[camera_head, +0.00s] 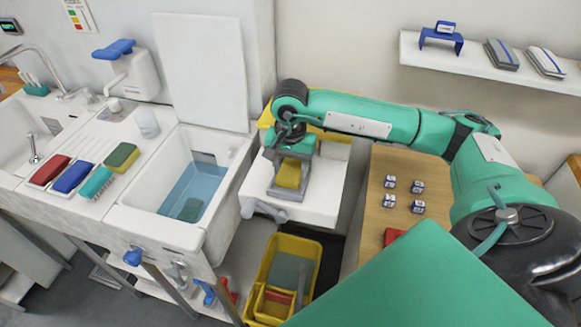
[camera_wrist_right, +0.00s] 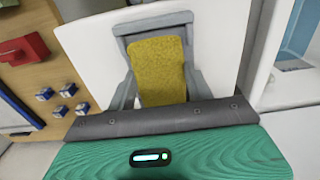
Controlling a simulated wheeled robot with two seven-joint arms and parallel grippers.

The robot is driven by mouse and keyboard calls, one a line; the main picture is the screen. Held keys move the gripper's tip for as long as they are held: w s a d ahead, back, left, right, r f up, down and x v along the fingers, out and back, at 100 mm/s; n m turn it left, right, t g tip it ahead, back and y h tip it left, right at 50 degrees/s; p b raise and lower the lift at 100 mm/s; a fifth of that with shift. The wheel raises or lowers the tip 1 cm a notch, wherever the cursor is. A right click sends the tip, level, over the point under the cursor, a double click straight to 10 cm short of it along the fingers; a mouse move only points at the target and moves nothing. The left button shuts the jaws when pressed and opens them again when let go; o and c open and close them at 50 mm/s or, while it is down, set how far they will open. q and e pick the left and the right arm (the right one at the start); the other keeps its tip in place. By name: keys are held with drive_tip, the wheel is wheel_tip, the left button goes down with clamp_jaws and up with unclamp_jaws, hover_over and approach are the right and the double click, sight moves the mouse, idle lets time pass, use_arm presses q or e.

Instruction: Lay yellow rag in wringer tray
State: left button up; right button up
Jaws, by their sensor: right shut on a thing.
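The yellow rag (camera_head: 289,174) is at my right gripper (camera_head: 291,160), over a white stand (camera_head: 318,200) beside the sink. In the right wrist view the yellow rag (camera_wrist_right: 158,68) lies between the grey fingers of my right gripper (camera_wrist_right: 160,88), which is shut on it. A grey piece, perhaps the wringer tray (camera_head: 283,196), shows under and around the rag; its grey edge also shows beyond the rag in the right wrist view (camera_wrist_right: 152,23). I cannot tell whether the rag touches it. My left gripper is not in view.
A sink basin (camera_head: 166,232) with water is to the left, with red, blue (camera_head: 73,177) and teal cleaning pieces and a sponge (camera_head: 122,156) beside it. A yellow bucket (camera_head: 262,270) stands below. A wooden table (camera_head: 397,165) with several small boxes is to the right.

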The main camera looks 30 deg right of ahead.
drive_tip(key=shift+f, duration=0.5)
drive_tip(key=shift+f, duration=0.2)
drive_tip(key=o, duration=1)
drive_tip(key=shift+o, duration=0.2)
drive_tip(key=shift+r, duration=0.15)
